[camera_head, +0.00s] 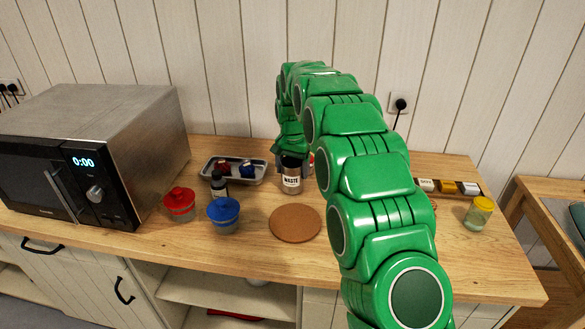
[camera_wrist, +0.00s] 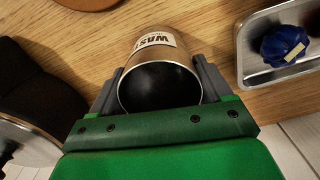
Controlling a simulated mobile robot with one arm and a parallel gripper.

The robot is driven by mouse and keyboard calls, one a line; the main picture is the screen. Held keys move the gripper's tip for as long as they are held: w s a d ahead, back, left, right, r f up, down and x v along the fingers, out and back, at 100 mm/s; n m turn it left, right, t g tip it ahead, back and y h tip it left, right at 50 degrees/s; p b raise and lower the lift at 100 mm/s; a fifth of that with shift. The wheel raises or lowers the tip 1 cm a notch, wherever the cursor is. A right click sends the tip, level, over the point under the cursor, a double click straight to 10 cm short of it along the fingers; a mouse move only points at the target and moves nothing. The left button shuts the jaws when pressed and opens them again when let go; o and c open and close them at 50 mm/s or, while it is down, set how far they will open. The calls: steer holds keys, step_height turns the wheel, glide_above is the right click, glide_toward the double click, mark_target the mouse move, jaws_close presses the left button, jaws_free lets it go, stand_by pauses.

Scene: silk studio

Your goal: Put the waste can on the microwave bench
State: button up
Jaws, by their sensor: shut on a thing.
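The waste can (camera_head: 292,179) is a small metal can with a pale "WASTE" label. It is at the microwave bench (camera_head: 270,250), behind the round cork mat; whether its base touches the wood I cannot tell. In the wrist view the can (camera_wrist: 160,68) shows its dark, empty-looking open mouth, with the label on its far side. My gripper (camera_wrist: 158,92) is shut on the can, with one grey finger on each side of it. In the head view my green arm reaches over the bench and hides part of the area behind the can.
The microwave (camera_head: 95,150) stands at the left. A metal tray (camera_head: 206,177) holding red and blue items, a dark bottle (camera_head: 218,185), a red-lidded jar (camera_head: 179,204) and a blue-lidded jar (camera_head: 223,215) stand left of the can. The cork mat (camera_head: 295,223) is bare. A yellow-lidded jar (camera_head: 479,213) stands right.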

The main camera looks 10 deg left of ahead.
steer(key=o, duration=1.8)
steer(key=shift+f, duration=0.15)
step_height(320, 180, up, 12)
steer(key=shift+r, duration=0.15)
steer(key=shift+d, duration=0.1)
